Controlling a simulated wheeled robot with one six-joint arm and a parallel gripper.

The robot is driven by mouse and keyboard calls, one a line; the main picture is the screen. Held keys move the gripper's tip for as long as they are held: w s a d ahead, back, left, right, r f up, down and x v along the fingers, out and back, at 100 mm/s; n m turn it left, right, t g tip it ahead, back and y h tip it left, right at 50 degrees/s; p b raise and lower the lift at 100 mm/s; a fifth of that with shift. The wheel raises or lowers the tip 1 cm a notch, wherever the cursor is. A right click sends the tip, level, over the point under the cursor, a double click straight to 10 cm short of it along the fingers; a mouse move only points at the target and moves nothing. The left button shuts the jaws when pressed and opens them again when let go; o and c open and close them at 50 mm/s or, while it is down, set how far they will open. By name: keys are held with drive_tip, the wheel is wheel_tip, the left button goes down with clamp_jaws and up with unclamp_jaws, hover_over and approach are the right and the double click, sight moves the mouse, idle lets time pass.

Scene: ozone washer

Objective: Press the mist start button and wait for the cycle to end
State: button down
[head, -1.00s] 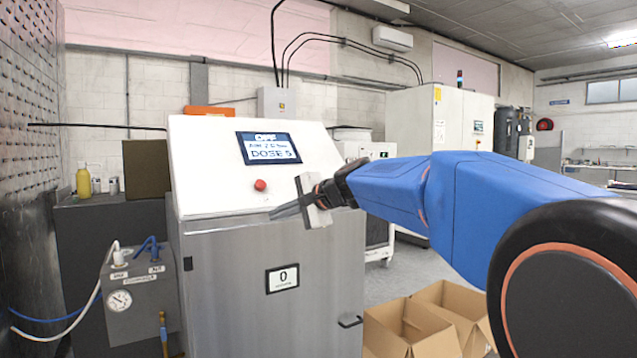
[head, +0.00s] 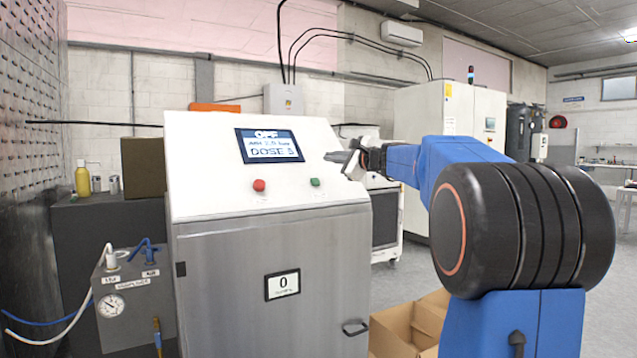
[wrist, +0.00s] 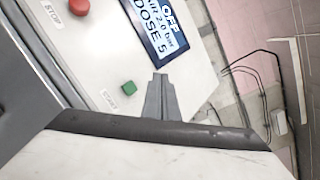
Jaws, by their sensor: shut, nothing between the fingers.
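The washer (head: 270,270) is a steel cabinet with a sloping white panel. Its screen (head: 270,146) reads OFF and DOSE 5. A red button (head: 259,185) sits below the screen and a green button (head: 315,182) to its right. In the wrist view the green button (wrist: 128,88) is labelled START and the red button (wrist: 79,7) STOP. My gripper (head: 330,156) is shut and empty, above and right of the green button in the head view. In the wrist view its fingertips (wrist: 160,76) show between the green button and the screen; contact with the panel cannot be told.
A door handle (head: 355,328) and a counter plate reading 0 (head: 282,284) are on the cabinet front. A grey gauge box (head: 136,300) with hoses stands at left. Open cardboard boxes (head: 395,330) are on the floor at right.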

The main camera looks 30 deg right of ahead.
drive_tip(key=shift+d, duration=0.1)
idle(0.3)
drive_tip(key=shift+w+f, duration=3.1)
drive_tip(key=shift+w, duration=0.05)
drive_tip(key=shift+w+f, duration=0.1)
drive_tip(key=shift+f, duration=0.05)
drive_tip(key=shift+w+f, duration=0.15)
drive_tip(key=shift+w, duration=0.05)
drive_tip(key=shift+w+f, duration=0.35)
idle(1.0)
idle(0.3)
drive_tip(key=shift+s+r, duration=0.65)
drive_tip(key=shift+s, duration=0.05)
drive_tip(key=shift+s+r, duration=1.75)
drive_tip(key=shift+r, duration=0.05)
